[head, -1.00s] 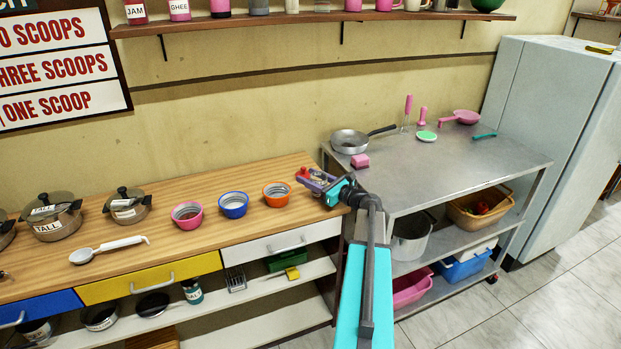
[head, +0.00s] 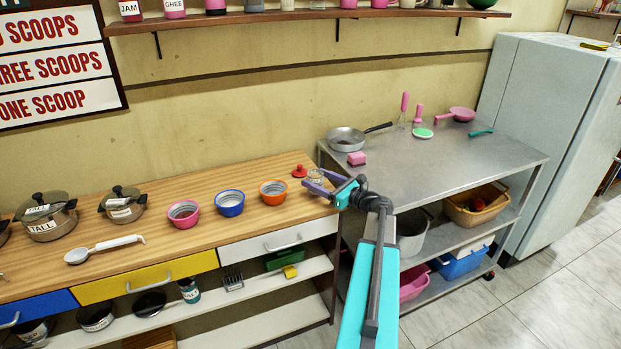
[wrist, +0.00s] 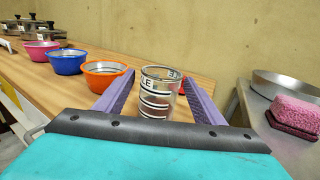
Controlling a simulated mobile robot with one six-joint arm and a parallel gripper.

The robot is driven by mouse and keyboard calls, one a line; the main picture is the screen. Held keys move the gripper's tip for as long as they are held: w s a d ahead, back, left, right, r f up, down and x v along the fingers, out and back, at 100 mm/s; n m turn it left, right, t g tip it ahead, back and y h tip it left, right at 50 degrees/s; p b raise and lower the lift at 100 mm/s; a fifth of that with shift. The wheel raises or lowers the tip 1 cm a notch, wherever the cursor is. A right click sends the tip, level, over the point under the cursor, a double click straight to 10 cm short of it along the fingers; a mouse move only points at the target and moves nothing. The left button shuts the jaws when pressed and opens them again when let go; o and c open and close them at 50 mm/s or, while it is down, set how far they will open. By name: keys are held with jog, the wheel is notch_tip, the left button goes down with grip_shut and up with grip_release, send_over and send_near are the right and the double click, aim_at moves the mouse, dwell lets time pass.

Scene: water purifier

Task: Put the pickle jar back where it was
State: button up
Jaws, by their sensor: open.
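The pickle jar (wrist: 158,95) is clear glass with black bands and a partly visible label ending in "LE". It stands upright, open-topped, near the right end of the wooden counter. In the head view the jar (head: 317,175) is partly hidden by my gripper (head: 317,182). My gripper is open, and in the wrist view its purple fingers (wrist: 157,82) lie on either side of the jar. I cannot tell whether either finger touches the glass. A red knobbed piece (head: 299,171), perhaps a lid, sits just left of the jar.
Orange (head: 273,193), blue (head: 230,203) and pink (head: 183,213) bowls stand left of the jar. A metal table (head: 440,165) adjoins on the right, with a pink sponge (head: 356,158) and a pan (head: 346,139). A wall shelf (head: 300,16) holding several jars and cups runs above.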

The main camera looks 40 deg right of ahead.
aim_at(322, 181)
jog(key=s, duration=0.7)
jog(key=shift+d+b, duration=0.3)
dwell(0.5)
